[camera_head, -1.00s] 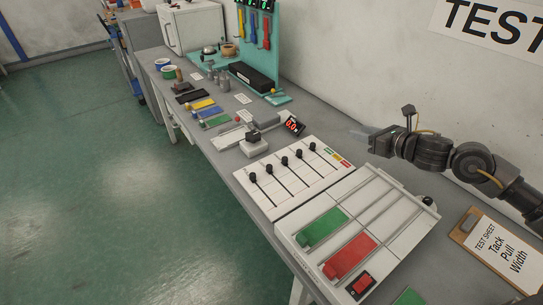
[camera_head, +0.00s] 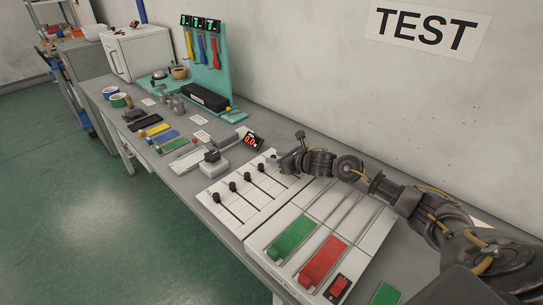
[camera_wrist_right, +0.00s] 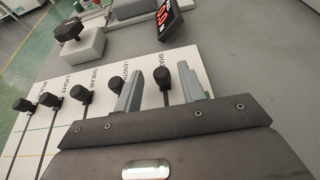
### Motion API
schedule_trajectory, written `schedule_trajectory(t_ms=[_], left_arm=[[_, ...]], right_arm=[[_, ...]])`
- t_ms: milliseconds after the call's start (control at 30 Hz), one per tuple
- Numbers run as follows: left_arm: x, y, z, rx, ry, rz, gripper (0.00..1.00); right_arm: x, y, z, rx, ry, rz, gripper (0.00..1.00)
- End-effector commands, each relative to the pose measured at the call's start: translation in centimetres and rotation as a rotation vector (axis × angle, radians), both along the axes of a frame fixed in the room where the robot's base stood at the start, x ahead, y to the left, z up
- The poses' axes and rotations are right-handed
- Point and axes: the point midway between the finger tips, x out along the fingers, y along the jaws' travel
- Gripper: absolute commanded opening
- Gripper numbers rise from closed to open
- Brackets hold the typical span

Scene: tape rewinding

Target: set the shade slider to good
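The white slider panel (camera_head: 236,222) lies on the bench with a row of black knobs in slots. The shade slider knob (camera_wrist_right: 162,78) is at the right end of the row, at the far end of its slot under a partly hidden label starting "SHA". My right gripper (camera_wrist_right: 160,88) is open, with one finger on each side of this knob in the right wrist view; contact cannot be told. The length knob (camera_wrist_right: 117,82) is beside the left finger. In the head view my right gripper (camera_head: 283,158) is over the panel's far right part and largely covers the shade knob. My left gripper is out of view.
A white board with a green block (camera_head: 291,237) and a red block (camera_head: 323,261) lies right of the panel. A small red display (camera_head: 253,141) and a grey-white switch box (camera_head: 212,162) stand behind it. A wall rises along the bench's far side.

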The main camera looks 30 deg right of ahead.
Motion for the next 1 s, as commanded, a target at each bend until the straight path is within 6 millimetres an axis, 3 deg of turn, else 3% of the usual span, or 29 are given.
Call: schedule_trajectory(t_ms=[200,533,833,1000], left_arm=[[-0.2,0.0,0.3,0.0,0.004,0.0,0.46],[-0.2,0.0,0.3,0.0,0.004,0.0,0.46],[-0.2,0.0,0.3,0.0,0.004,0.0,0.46],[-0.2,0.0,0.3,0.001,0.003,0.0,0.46]], right_arm=[[1.7,0.5,-0.7,0.0,-0.001,-0.002,0.4],[1.9,0.6,-0.8,-0.001,-0.001,-0.001,0.39],[1.9,0.6,-0.8,-0.001,-0.001,0.0,0.0],[1.9,0.7,-0.8,-0.001,-0.001,0.0,0.0]])
